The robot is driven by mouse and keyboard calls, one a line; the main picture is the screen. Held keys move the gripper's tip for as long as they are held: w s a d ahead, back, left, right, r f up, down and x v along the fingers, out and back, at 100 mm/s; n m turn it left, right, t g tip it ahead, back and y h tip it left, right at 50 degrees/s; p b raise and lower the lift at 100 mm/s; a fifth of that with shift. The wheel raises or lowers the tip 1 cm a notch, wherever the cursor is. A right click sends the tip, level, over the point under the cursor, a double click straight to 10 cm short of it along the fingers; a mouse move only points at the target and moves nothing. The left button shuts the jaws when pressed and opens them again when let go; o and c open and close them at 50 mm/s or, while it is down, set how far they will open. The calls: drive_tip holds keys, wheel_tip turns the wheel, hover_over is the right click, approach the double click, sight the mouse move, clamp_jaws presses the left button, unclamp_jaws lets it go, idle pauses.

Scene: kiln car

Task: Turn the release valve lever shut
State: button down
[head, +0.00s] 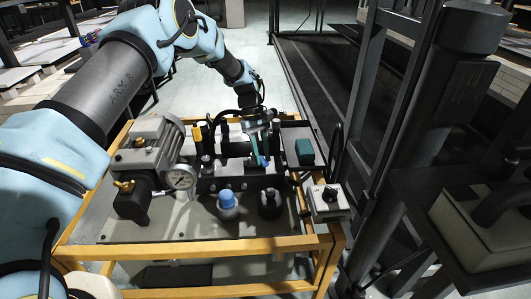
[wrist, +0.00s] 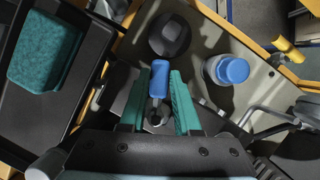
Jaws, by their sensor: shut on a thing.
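The release valve lever (wrist: 160,77) shows in the wrist view as a short blue grip on a dark metal stem, just above the picture's middle. My gripper (wrist: 158,95) has a teal finger on each side of the lever and is shut on it. In the head view my gripper (head: 259,157) reaches down to the dark valve block at the middle of the power unit. There the fingers mostly hide the lever. The lower part of the valve is hidden by my gripper in the wrist view.
A motor with a pressure gauge (head: 180,178) stands left on the yellow-framed cart (head: 190,250). A blue-capped bottle (head: 228,204) and a black round cap (head: 269,204) stand in front. A teal block (head: 304,151) lies on a dark tray to the right, beside a switch box (head: 328,202).

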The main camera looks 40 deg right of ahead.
drive_tip(key=shift+w+a+m+t+y, duration=0.25)
drive_tip(key=shift+a+m+y, duration=0.3)
drive_tip(key=shift+m, duration=0.7)
drive_tip(key=shift+w+a+m+t+y, duration=0.3)
drive_tip(key=shift+a+m, duration=0.3)
drive_tip(key=shift+m, duration=0.65)
drive_tip(key=c, duration=0.6)
unclamp_jaws()
drive_tip(key=shift+r, duration=0.1)
drive_tip(key=b+v, duration=0.1)
drive_tip(key=v, duration=0.9)
drive_tip(key=shift+w+d+r, duration=0.15)
drive_tip(key=shift+r, duration=0.1)
